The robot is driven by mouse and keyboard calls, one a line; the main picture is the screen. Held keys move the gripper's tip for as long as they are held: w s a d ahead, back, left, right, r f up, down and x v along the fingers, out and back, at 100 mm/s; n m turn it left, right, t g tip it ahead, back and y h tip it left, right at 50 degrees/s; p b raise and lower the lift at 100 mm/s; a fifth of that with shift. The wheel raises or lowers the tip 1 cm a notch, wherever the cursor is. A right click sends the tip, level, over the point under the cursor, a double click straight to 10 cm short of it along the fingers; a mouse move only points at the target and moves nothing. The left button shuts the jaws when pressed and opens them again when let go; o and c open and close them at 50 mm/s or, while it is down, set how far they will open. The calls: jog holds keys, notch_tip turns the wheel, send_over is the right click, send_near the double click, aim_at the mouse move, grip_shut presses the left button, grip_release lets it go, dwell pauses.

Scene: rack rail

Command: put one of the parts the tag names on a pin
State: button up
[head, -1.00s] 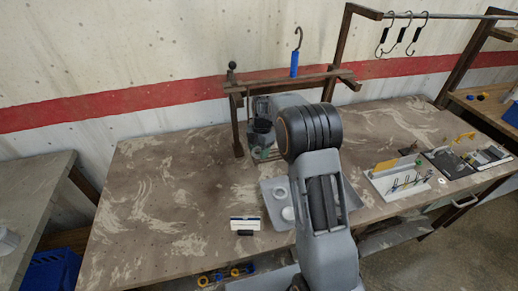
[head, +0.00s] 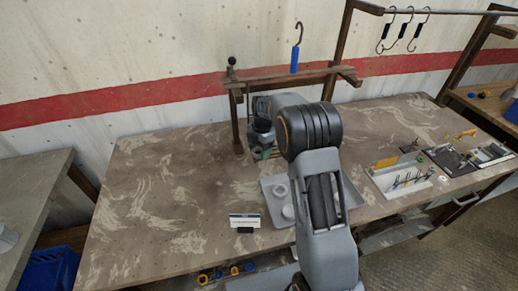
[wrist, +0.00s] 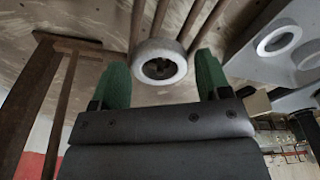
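My gripper (wrist: 163,72) shows in the wrist view with two green fingers set well apart. A white ring (wrist: 141,64) with a dark hole sits between the fingertips, close to the left finger, with a thin gap seeming to show at the right one. I cannot tell whether it is gripped or what is inside its hole. In the head view my gripper is by the brown rack (head: 237,130), mostly hidden by my arm. White ring parts (head: 288,211) lie in the grey tray (head: 269,206); they also show in the wrist view (wrist: 278,40). The white tag (head: 245,220) stands in front; its text is unreadable.
Brown bars (wrist: 190,20) run behind the ring. A white holder with upright tools (head: 402,180) is at the right. The table's left part is clear.

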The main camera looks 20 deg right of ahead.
jog(key=shift+o, duration=1.3)
